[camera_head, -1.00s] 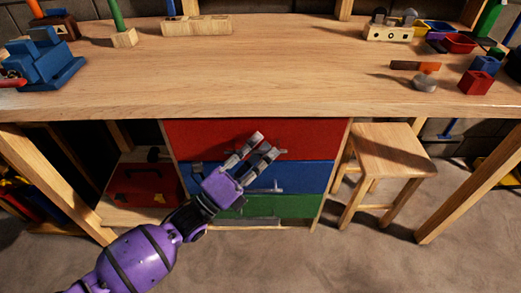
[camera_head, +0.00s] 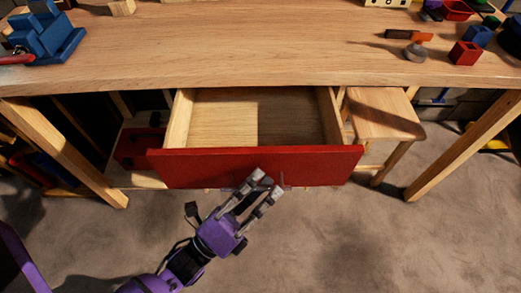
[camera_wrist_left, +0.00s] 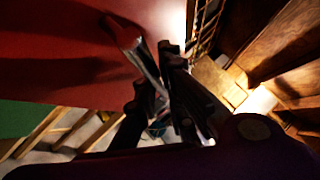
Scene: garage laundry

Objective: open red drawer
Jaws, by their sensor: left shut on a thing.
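The red drawer (camera_head: 310,167) is pulled well out from under the workbench in the head view, and its wooden inside (camera_head: 225,120) shows empty. My left gripper (camera_head: 267,182) is at the middle of the drawer's red front, shut on the drawer's handle, which is mostly hidden behind the fingers. In the left wrist view the red front (camera_wrist_left: 60,50) fills the upper left, and the dark fingers (camera_wrist_left: 155,75) are close against it around the handle. My right gripper is not in view.
The wooden workbench (camera_head: 230,60) spans above the drawer. It carries a blue vise (camera_head: 45,38), a hammer (camera_head: 412,42) and a red block (camera_head: 465,53). A wooden stool (camera_head: 385,115) stands close to the drawer's right side. The floor in front is clear.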

